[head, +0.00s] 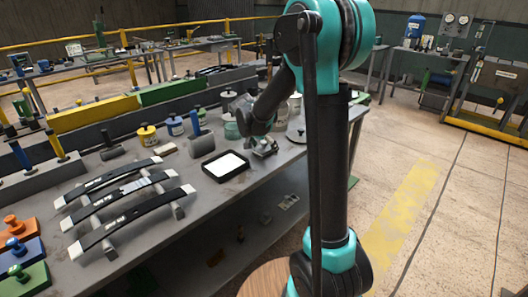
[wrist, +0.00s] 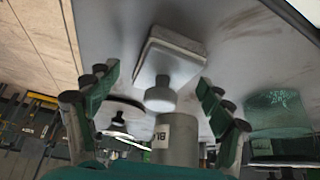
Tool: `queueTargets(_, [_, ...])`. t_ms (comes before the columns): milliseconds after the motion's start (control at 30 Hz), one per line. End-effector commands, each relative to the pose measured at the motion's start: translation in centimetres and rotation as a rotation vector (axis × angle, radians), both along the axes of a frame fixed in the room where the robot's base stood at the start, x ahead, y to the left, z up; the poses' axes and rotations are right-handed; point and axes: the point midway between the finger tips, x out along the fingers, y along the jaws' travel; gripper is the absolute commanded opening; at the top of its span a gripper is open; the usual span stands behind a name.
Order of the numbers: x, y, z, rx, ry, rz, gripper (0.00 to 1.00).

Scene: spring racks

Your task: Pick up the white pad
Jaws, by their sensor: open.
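The white pad (wrist: 172,50) is a pale square plate with a round knob (wrist: 160,95) on it, on the grey bench in the wrist view. My gripper (wrist: 158,82) is open, with one finger on each side of the knob and a visible gap to both. Nothing is held. In the head view my gripper (head: 264,147) is low over the bench, right of the black tray. I cannot make out the pad there; my gripper and arm cover that spot.
A black tray with a white inside (head: 226,166) lies on the bench (head: 235,205). In the wrist view a labelled grey cylinder (wrist: 176,142) is close to the knob, and a green tin (wrist: 275,118) is at right.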

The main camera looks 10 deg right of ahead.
Motion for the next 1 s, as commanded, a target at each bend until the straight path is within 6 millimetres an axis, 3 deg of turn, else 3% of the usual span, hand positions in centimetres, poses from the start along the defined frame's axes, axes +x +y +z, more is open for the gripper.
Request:
queueTargets(233, [0.06,-0.04,-0.15,0.0,0.0,0.0,0.81])
queueTargets(700, [0.06,-0.03,-0.13,0.0,0.0,0.0,0.22])
queueTargets(1000, [0.05,-0.03,0.17,0.0,0.0,0.0,0.22])
